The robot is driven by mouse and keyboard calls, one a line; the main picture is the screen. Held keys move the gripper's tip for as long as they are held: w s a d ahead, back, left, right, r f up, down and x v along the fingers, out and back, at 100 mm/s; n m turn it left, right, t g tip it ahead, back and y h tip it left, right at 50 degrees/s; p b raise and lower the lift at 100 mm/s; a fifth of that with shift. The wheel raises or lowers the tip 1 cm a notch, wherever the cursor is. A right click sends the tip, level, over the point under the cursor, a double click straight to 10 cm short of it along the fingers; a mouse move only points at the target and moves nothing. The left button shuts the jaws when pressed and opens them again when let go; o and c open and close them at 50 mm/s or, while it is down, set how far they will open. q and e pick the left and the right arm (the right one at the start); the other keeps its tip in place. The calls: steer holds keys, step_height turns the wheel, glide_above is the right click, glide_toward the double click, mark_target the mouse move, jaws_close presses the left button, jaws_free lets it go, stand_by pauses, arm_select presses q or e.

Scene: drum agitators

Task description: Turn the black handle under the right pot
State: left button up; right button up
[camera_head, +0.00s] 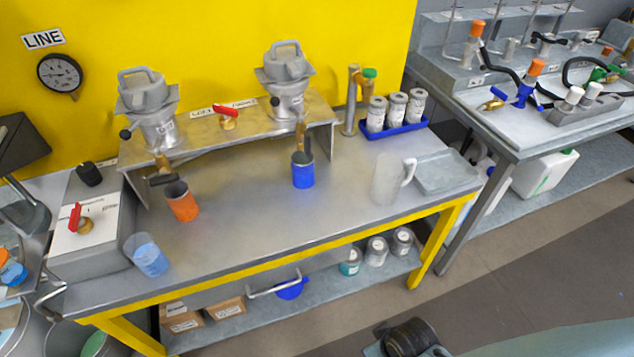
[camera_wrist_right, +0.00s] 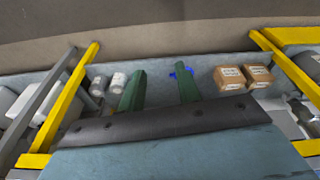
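The right pot (camera_head: 286,78) is a grey metal vessel with a lid handle, on a raised metal shelf against the yellow wall. Under it, a brass valve (camera_head: 300,128) carries a black handle (camera_head: 308,147) that hangs down. A blue cup (camera_head: 303,172) stands on the table just below this valve. My right gripper (camera_wrist_right: 160,70) shows in the right wrist view, with its two green fingers apart and nothing between them. It is away from the black handle, which that view does not show. My left gripper is not in view.
The left pot (camera_head: 149,105) has its own black handle (camera_head: 163,180) above an orange cup (camera_head: 182,201). A clear jug (camera_head: 392,180), a grey tray (camera_head: 445,172) and a blue rack of jars (camera_head: 393,128) stand to the right. The table's middle front is clear.

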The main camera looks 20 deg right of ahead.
steer(key=w+r+n+t+h, duration=0.1)
steer(key=w+r+n, duration=0.15)
steer(key=r, duration=0.55)
steer(key=w+r+n+t, duration=0.2)
steer(key=w+r, duration=0.2)
steer(key=r, duration=0.5)
steer(key=n+t+h, duration=0.1)
steer(key=n+t, duration=0.9)
steer(key=n, duration=1.1)
glide_toward(309, 141)
steer(key=s+d+f, duration=0.3)
steer(key=s+f, duration=0.1)
steer(key=s, duration=0.1)
steer(key=w+a+r+n+t+y, duration=0.1)
steer(key=w+r+n+t+y, duration=0.15)
steer(key=n, duration=0.65)
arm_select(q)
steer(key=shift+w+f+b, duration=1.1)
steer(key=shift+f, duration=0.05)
arm_select(e)
steer(key=w, duration=0.9)
steer(key=w+a, duration=0.1)
steer(key=w, duration=0.3)
steer(key=shift+w+f, duration=0.15)
steer(key=shift+f, duration=0.15)
steer(key=shift+c, duration=0.2)
jaws_close()
